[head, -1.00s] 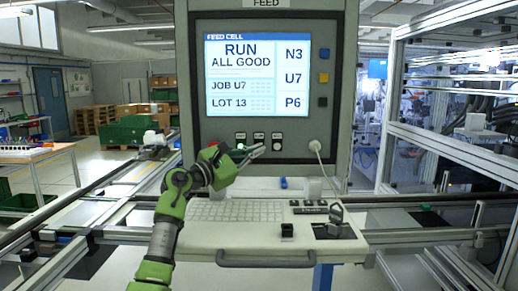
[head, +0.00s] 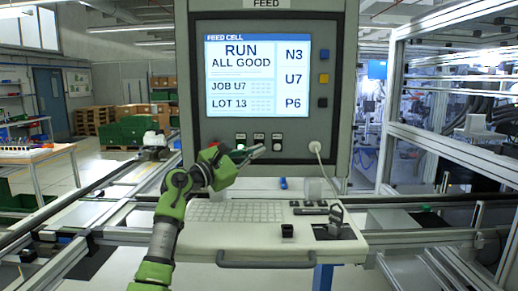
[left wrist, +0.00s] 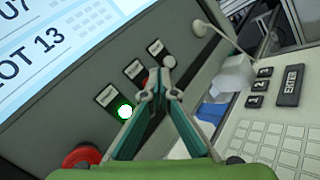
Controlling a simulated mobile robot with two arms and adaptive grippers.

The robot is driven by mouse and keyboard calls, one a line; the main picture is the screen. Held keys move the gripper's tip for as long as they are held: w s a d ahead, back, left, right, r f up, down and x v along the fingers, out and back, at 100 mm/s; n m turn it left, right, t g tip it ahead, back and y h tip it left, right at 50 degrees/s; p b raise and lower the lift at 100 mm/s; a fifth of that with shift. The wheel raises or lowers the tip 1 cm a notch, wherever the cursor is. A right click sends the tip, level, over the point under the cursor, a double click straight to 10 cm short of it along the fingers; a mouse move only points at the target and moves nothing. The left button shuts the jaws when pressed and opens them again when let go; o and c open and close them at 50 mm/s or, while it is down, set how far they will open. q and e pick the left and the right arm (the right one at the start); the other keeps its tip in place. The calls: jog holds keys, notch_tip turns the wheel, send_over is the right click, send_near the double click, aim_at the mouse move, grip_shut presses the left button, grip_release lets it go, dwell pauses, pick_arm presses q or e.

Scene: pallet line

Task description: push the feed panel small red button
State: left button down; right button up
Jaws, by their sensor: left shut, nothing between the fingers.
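The feed panel (head: 210,128) stands upright with a lit screen above a row of three labelled small buttons. In the left wrist view, the small red button (left wrist: 145,83) is the middle one, partly hidden behind my fingers. The lit green button (left wrist: 125,111) is at its left and a pale button (left wrist: 169,61) at its right. My left gripper (head: 262,150) is shut and empty, its tips in front of the button row. It also shows in the left wrist view (left wrist: 161,78). I cannot tell whether the tips touch the panel. My right gripper is not in view.
A larger red knob (left wrist: 82,157) sits on the panel near the green button. A white cable (head: 318,160) hangs at the panel's right.

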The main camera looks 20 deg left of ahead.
pick_arm(q)
jog(key=shift+w, duration=0.1)
jog(key=shift+w+a, duration=0.1)
jog(key=shift+w, duration=0.2)
jog(key=shift+w+a+b, duration=0.15)
jog(key=shift+w+b, duration=0.2)
jog(key=shift+w, duration=0.1)
dwell(0.9)
jog(key=shift+s, duration=0.1)
jog(key=shift+s+d, duration=0.2)
jog(key=shift+s, duration=0.55)
jog(key=shift+s+d+p, duration=0.2)
jog(key=shift+s+d, duration=0.05)
jog(key=shift+s, duration=0.55)
jog(key=shift+s+d+p, duration=0.2)
jog(key=shift+s+d, duration=0.05)
jog(key=shift+s, duration=0.55)
jog(key=shift+s+d+p, duration=0.2)
jog(key=shift+s+d, duration=0.05)
jog(key=shift+s, duration=0.55)
jog(key=shift+f, duration=0.1)
